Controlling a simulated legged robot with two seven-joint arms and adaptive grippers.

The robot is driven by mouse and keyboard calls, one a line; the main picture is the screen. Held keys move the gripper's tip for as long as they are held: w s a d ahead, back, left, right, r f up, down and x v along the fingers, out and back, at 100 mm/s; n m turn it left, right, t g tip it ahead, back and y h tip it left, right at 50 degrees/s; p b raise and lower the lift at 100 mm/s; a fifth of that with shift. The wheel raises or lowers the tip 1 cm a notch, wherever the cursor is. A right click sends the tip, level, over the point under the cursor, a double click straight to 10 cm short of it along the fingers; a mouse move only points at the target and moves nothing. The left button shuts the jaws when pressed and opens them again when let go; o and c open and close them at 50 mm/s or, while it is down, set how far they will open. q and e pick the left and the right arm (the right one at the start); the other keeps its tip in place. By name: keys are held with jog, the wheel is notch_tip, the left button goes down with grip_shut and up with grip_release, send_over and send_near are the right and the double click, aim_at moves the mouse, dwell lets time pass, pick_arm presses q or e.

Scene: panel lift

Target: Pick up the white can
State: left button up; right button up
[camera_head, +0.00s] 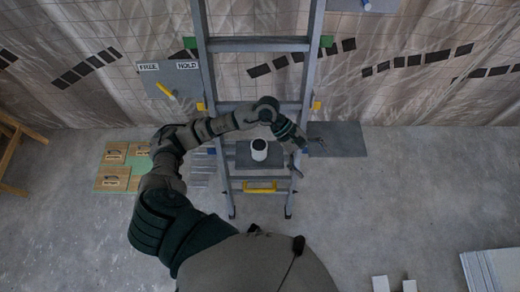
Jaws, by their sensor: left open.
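The white can (259,147) stands on a grey step or platform (244,159) at the ladder, near the middle of the head view. It looks upright, with a dark top. My left arm comes in from the left and bends over above the can. My left gripper (309,158) is open and empty, to the right of the can and apart from it. Its fingers point down and right. My right gripper is not in view.
A metal ladder (259,45) with a yellow part (260,187) low down stands before a tiled, sheeted wall. A grey panel (337,139) is right of it. Boards (113,180) lie at left. White panels (490,270) lie lower right. The floor at right is largely clear.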

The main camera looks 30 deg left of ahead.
pick_arm(q)
jog(key=w+a+f+m+y, duration=0.3)
jog(key=a+y, duration=0.4)
jog(key=a, duration=0.6)
jog(key=t+y, duration=0.1)
jog(key=y, duration=0.3)
send_over(259, 145)
jog(key=f, duration=1.1)
jog(key=shift+w+p, duration=0.3)
jog(key=shift+w, duration=0.1)
jog(key=shift+s+a+f, duration=0.1)
jog(key=shift+f, duration=0.5)
jog(key=f, duration=0.4)
jog(key=shift+s+f+p, duration=0.25)
jog(key=shift+p, duration=0.15)
jog(key=c, duration=1.5)
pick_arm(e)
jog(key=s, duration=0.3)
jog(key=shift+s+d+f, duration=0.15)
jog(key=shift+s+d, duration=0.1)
pick_arm(q)
jog(key=shift+r, duration=0.1)
